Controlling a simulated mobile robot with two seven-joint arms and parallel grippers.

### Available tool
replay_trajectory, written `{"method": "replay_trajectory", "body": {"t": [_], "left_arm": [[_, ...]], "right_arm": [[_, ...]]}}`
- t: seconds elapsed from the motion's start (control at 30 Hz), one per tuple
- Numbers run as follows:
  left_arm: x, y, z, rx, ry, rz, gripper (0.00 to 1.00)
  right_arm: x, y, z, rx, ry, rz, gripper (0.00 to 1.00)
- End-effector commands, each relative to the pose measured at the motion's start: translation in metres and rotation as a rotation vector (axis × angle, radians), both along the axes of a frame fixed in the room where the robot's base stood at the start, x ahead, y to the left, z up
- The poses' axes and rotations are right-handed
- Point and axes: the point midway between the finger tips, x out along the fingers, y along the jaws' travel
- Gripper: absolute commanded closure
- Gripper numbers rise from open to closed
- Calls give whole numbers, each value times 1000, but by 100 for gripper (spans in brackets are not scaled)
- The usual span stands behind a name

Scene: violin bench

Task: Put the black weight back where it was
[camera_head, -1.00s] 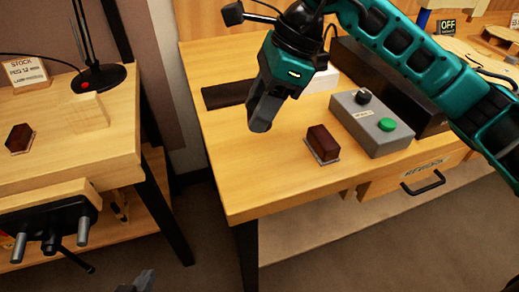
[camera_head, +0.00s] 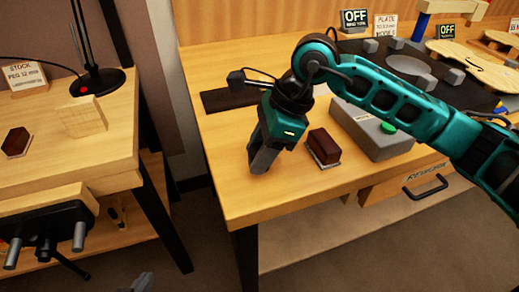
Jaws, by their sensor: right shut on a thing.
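My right gripper (camera_head: 262,160) points down over the front left of the right bench (camera_head: 240,200). Its grey fingers are shut, low near the wood, left of a dark red-brown block (camera_head: 324,147). What they hold is mostly hidden by the fingers, and I cannot make out its shape or whether it touches the bench. I cannot clearly pick out the black weight. A flat dark strip (camera_head: 229,99) lies behind the gripper. Only a grey tip of my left gripper (camera_head: 143,283) shows at the bottom edge; its jaws cannot be judged.
A grey control box (camera_head: 370,135) with a green button stands right of the block, partly behind my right arm. Violin plates (camera_head: 410,65) and signs fill the back. The left bench (camera_head: 60,170) holds a lamp, a wooden block and another brown block. A gap separates the benches.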

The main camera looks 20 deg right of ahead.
Motion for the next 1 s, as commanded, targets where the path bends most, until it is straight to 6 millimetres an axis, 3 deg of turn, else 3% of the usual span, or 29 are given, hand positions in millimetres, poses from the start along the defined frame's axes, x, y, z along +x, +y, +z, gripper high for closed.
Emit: {"method": "replay_trajectory", "body": {"t": [0.07,0.1,0.37,0.73,1.0], "left_arm": [[-1,0,-4,0,1,0,100],[-1,0,-5,1,2,0,100],[-1,0,-4,1,3,0,100],[-1,0,1,1,2,0,100],[-1,1,8,2,1,0,100]], "right_arm": [[0,0,-2,2,-3,0,100],[0,0,-4,0,0,0,55],[0,0,-2,0,1,-1,31],[0,-2,6,0,-1,-2,31],[-3,-25,57,-1,-3,-3,31]]}}
